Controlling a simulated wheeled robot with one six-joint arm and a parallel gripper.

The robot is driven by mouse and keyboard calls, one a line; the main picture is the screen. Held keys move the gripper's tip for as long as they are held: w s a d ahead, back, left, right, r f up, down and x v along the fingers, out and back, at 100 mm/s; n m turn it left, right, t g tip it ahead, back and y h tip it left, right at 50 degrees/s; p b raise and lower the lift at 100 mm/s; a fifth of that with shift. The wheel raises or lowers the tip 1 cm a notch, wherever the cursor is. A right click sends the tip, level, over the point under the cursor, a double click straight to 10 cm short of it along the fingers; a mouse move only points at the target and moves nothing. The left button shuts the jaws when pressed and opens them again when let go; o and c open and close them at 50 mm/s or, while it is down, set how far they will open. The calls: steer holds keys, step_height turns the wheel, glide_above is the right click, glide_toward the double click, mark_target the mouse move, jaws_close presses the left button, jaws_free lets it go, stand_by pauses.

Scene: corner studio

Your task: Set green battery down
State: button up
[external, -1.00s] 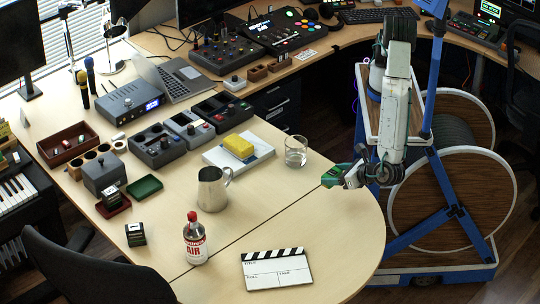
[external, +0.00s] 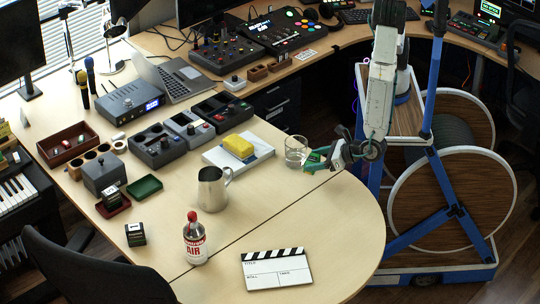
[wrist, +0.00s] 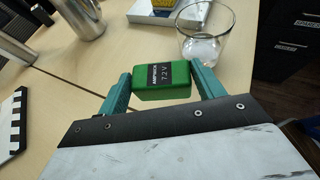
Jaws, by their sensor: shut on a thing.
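The green battery (wrist: 161,80) has a black label reading 7.2 V and sits between the two teal fingers of my gripper (wrist: 160,85) in the wrist view. My gripper is shut on it. In the external view my gripper (external: 318,158) reaches over the right part of the wooden table (external: 330,215), close to the clear glass (external: 296,150). The battery shows there as a small green shape (external: 314,160), partly covered by the fingers. How far it is above the table top is hard to tell.
The glass (wrist: 205,35) stands just beyond the battery, to its right in the wrist view. A metal pitcher (external: 213,188), a red-capped air can (external: 195,240) and a clapperboard (external: 277,269) stand or lie on the table. A yellow sponge-like block (external: 239,146) lies on a white book (external: 220,158). Bare table lies between pitcher and clapperboard.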

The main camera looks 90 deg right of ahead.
steer(key=w+a, duration=0.2)
steer(key=w, duration=0.1)
steer(key=w+a, duration=0.2)
steer(key=w, duration=0.1)
steer(key=w+a+f, duration=0.1)
steer(key=w+a, duration=0.1)
steer(key=w, duration=0.1)
steer(key=shift+w+a, duration=0.25)
steer(key=shift+a, duration=0.15)
steer(key=shift+f, duration=1.8)
steer(key=shift+f, duration=0.15)
steer(key=o, duration=1.1)
steer(key=v, duration=1.2)
steer(key=shift+r, duration=0.2)
